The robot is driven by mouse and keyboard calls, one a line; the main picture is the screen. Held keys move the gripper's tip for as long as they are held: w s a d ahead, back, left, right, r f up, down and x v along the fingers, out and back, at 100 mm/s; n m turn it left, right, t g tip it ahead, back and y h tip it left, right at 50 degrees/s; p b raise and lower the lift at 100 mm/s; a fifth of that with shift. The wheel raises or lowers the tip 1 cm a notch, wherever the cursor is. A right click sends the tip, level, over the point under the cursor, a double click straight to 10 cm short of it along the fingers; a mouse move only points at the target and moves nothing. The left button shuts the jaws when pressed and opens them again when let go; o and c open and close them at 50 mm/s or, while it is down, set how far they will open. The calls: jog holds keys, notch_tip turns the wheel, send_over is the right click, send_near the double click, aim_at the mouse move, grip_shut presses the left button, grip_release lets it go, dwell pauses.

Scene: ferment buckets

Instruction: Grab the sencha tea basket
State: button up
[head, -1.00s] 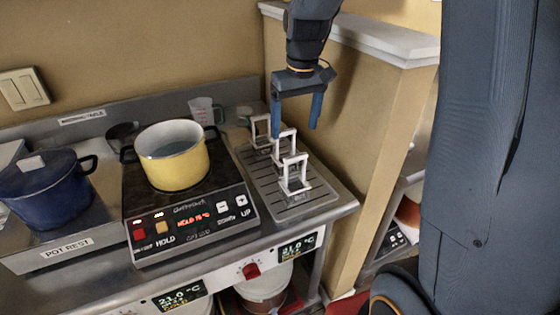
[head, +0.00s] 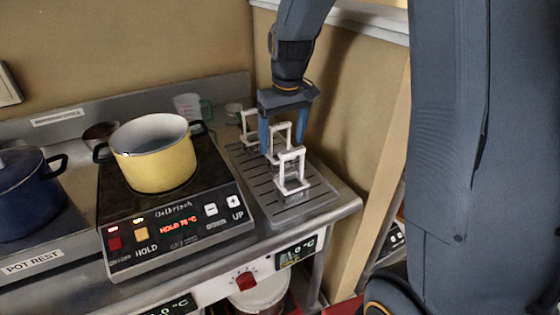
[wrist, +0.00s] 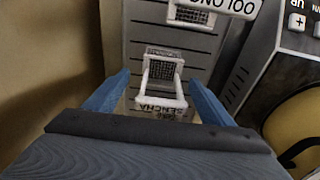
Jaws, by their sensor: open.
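The sencha tea basket (wrist: 163,104), a small white-framed mesh basket with a SENCHA label, shows in the wrist view between my fingers. It seems to be the middle basket (head: 273,158) of a row of three in the head view, standing upright on the slotted drip tray (head: 262,190). My gripper (head: 283,142) points down over it, open, with one blue finger to each side. In the wrist view the fingers (wrist: 158,80) look apart from the basket. I cannot tell how far the fingertips are above the tray.
A second white basket (head: 291,172), its label partly cut off, stands in front; another (head: 249,128) stands behind. The hot plate (head: 178,220) with a yellow pot (head: 153,160) is left of the tray. A wall (head: 365,110) rises close on the right.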

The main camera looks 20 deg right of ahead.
jog(key=shift+w+a+f+p, duration=0.15)
jog(key=shift+f+p, duration=0.25)
jog(key=shift+f, duration=0.9)
jog(key=shift+w+a+f+p, duration=0.15)
jog(key=shift+f+p, duration=0.25)
jog(key=shift+f, duration=0.9)
jog(key=shift+c, duration=0.3)
jog(key=c, duration=1.2)
jog(key=shift+o, duration=0.2)
jog(key=shift+r, duration=0.1)
